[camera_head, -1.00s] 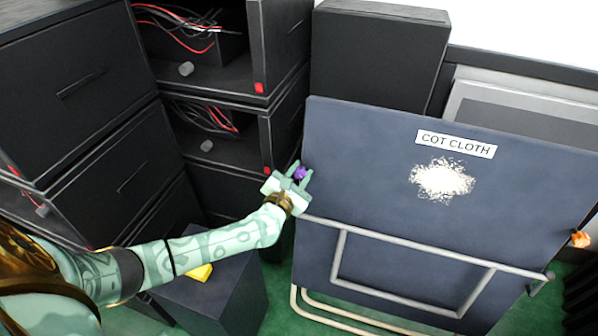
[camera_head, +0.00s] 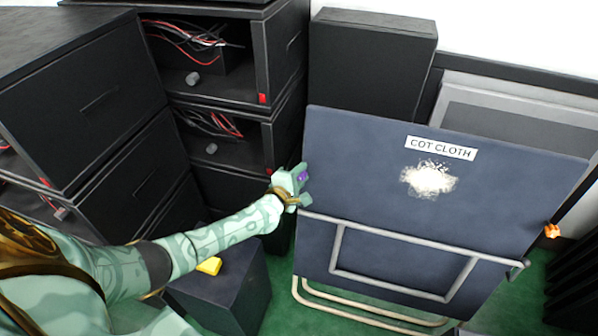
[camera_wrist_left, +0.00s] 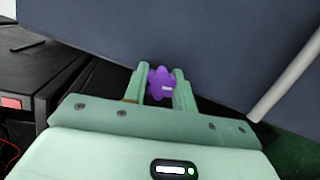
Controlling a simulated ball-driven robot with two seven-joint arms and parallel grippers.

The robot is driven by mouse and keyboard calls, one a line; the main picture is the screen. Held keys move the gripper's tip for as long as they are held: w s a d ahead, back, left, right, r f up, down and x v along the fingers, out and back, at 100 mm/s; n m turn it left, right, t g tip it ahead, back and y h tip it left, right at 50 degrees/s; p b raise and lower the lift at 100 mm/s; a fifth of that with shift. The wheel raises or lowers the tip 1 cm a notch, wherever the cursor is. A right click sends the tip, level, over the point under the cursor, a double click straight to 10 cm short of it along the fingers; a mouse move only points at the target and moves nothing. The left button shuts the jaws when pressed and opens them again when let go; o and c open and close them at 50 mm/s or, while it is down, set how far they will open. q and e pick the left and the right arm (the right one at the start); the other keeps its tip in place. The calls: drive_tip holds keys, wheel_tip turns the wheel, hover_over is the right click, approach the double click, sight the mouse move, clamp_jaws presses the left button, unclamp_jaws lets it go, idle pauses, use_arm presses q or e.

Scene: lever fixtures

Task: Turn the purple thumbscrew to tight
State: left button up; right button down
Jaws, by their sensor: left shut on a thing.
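The purple thumbscrew (camera_head: 303,177) sits at the left edge of the upright dark blue cot cloth panel (camera_head: 370,185). In the left wrist view the thumbscrew (camera_wrist_left: 161,83) is a lobed knob with a small pale mark on its face. My left gripper (camera_head: 304,182) is at that edge, with its fingers (camera_wrist_left: 160,87) on both sides of the knob, shut on it. In the head view the fingers partly cover the knob. My right gripper is not in view.
An orange knob (camera_head: 551,231) is on the panel's right edge. Black cabinets (camera_head: 95,95) with wires stand at the left. A dark box (camera_head: 225,290) with a yellow object (camera_head: 209,265) stands below my left arm. A grey tube frame (camera_head: 400,250) crosses the panel's lower front.

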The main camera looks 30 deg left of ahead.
use_arm(q)
drive_tip(key=shift+m+g+p, duration=0.3)
drive_tip(key=shift+m+p, duration=0.25)
drive_tip(key=shift+m, duration=0.35)
drive_tip(key=shift+f+m, duration=0.15)
drive_tip(key=shift+m, duration=0.15)
drive_tip(key=o, duration=1)
